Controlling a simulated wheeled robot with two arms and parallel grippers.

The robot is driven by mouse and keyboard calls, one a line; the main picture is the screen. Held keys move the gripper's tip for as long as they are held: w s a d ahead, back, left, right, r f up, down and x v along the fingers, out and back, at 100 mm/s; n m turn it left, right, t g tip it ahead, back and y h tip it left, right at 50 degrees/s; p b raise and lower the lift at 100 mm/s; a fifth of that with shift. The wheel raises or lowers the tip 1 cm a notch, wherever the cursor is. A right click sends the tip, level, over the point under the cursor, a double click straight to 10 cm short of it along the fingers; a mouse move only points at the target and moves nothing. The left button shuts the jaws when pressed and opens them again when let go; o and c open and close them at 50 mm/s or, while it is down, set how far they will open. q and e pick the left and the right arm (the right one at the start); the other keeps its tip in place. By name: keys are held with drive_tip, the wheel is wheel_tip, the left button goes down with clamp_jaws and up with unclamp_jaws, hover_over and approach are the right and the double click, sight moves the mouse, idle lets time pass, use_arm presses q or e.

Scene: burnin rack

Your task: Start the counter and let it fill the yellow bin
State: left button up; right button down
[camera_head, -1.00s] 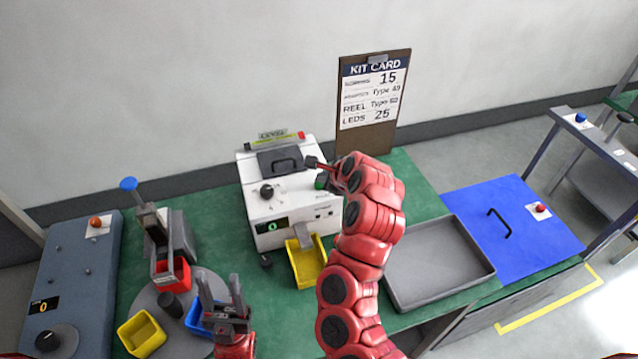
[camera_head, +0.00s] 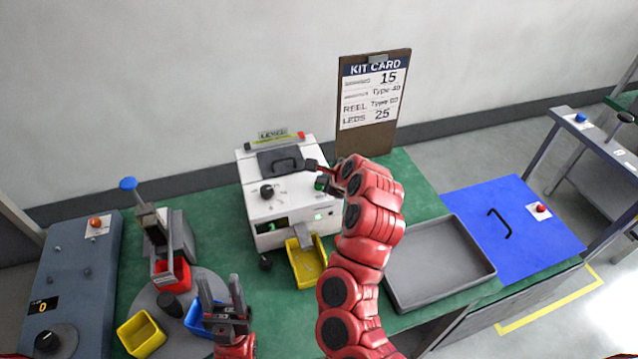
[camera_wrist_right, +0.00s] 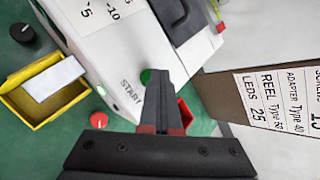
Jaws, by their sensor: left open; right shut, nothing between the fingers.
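The white counter (camera_head: 268,212) stands on the green bench, with a black knob, a lidded top and a small display (camera_head: 271,227) showing a green digit I cannot read for sure. A green light glows on its front near the right. The yellow bin (camera_head: 307,267) sits under the counter's chute; it also shows in the right wrist view (camera_wrist_right: 22,112). My right gripper (camera_wrist_right: 168,75) is shut and empty, its tips at the green START button (camera_wrist_right: 146,76), which they partly cover. My left gripper (camera_head: 222,290) is open and empty above the bench near the turntable.
A turntable (camera_head: 200,347) holds several bins, including a yellow one (camera_head: 142,335), with a blue-topped press (camera_head: 160,235) behind. A grey tray (camera_head: 440,262) and a blue lid panel (camera_head: 535,240) lie to the right. The kit card (camera_head: 374,95) stands behind.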

drive_tip(key=shift+r+p, duration=0.6)
drive_tip(key=shift+r, duration=0.3)
drive_tip(key=shift+r+p, duration=1.5)
drive_tip(key=shift+r, duration=1)
drive_tip(key=shift+f, duration=0.1)
